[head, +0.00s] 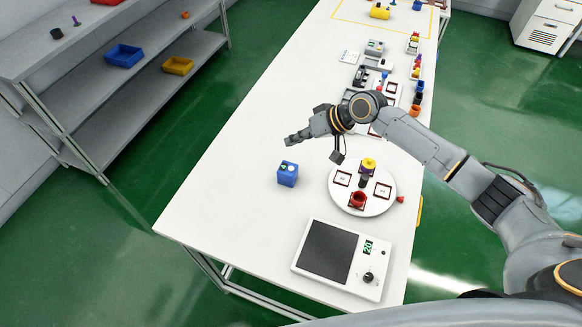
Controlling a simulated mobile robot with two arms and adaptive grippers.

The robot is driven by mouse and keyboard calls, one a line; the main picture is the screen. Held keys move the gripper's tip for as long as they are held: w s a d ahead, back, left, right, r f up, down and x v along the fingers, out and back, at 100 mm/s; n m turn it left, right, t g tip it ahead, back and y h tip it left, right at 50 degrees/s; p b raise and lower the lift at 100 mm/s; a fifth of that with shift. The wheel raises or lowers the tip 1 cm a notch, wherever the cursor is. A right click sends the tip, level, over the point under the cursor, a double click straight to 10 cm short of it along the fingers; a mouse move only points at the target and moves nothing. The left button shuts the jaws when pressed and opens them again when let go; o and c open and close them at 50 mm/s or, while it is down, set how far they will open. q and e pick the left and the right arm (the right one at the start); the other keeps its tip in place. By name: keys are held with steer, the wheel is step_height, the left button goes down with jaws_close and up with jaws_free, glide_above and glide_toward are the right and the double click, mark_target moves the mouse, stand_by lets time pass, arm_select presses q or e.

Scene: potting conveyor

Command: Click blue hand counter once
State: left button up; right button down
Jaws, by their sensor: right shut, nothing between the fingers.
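The blue hand counter (287,175) is a small blue box with a light button and a small display on its top. It stands upright on the white table (222,190), left of the round turntable. My right gripper (289,141) is above and beyond the counter, with its fingers pointing left. The fingers are together and hold nothing. They look apart from the counter. My left gripper is not in view.
A white turntable (381,206) with red and yellow items stands right of the counter. A scale (326,251) with a dark plate lies in front. Several small items stand farther back. The table left of the counter is clear.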

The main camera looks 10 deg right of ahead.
steer(key=f+b, duration=0.1)
steer(key=f, duration=0.1)
steer(key=b, duration=0.5)
glide_above(294, 170)
step_height(294, 170, down, 5)
steer(key=shift+w+f, duration=0.1)
steer(key=shift+f, duration=0.05)
steer(key=shift+f+b, duration=0.45)
steer(key=shift+f, duration=0.2)
steer(key=shift+f, duration=0.1)
stand_by(0.3)
steer(key=shift+f, duration=0.3)
steer(key=shift+f+b, duration=0.45)
stand_by(0.5)
stand_by(0.4)
steer(key=shift+r+p, duration=0.8)
steer(key=shift+r, duration=0.05)
